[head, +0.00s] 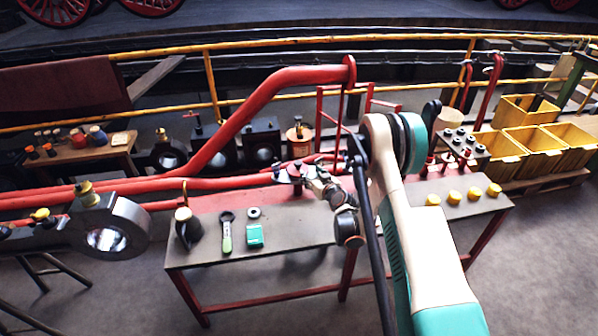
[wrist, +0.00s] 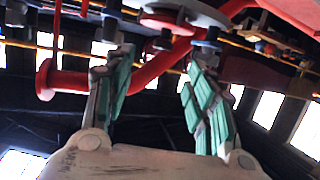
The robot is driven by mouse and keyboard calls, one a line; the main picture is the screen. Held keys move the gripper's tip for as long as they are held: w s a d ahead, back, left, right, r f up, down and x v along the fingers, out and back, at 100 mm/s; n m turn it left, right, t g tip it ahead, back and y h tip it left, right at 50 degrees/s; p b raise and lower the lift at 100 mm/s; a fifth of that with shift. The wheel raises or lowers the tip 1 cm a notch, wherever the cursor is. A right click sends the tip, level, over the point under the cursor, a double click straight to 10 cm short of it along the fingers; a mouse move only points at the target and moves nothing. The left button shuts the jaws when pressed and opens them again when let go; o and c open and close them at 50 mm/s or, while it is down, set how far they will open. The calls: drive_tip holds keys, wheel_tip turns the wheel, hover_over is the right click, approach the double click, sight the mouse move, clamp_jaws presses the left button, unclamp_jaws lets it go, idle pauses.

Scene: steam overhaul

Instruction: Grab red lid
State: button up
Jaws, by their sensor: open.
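A red round piece that looks like the red lid (head: 294,171) stands on the workbench (head: 290,238) near its back edge, left of my arm. In the wrist view a red disc (wrist: 166,22) with a grey disc behind it shows ahead of the fingers; I take it for the same lid. My gripper (wrist: 162,52) is open, its two green-padded fingers spread with nothing held between them. In the head view my gripper (head: 313,179) is just right of the lid and partly overlaps it, so contact cannot be told.
On the bench are a dark jug (head: 187,228), a green-handled tool (head: 226,235), a teal box (head: 254,235) and several yellow caps (head: 454,197). A thick red pipe (head: 240,118) runs behind the bench. Yellow crates (head: 533,143) stand at right. The bench's front middle is clear.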

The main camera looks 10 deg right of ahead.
drive_tip(key=b, duration=0.2)
approach(299, 163)
drive_tip(key=w+f, duration=0.2)
drive_tip(key=w, duration=0.2)
drive_tip(key=shift+a+r+b+x, duration=0.15)
drive_tip(key=shift+b+x, duration=0.35)
drive_tip(key=shift+x, duration=0.55)
drive_tip(key=shift+a+r+b+x, duration=0.15)
drive_tip(key=shift+b+x, duration=0.35)
drive_tip(key=shift+x, duration=0.55)
drive_tip(key=shift+a+f+b+x, duration=0.1)
drive_tip(key=shift+a+b+x, duration=0.3)
drive_tip(key=shift+x, duration=0.65)
drive_tip(key=shift+d+r, duration=0.1)
drive_tip(key=shift+d, duration=0.05)
clamp_jaws()
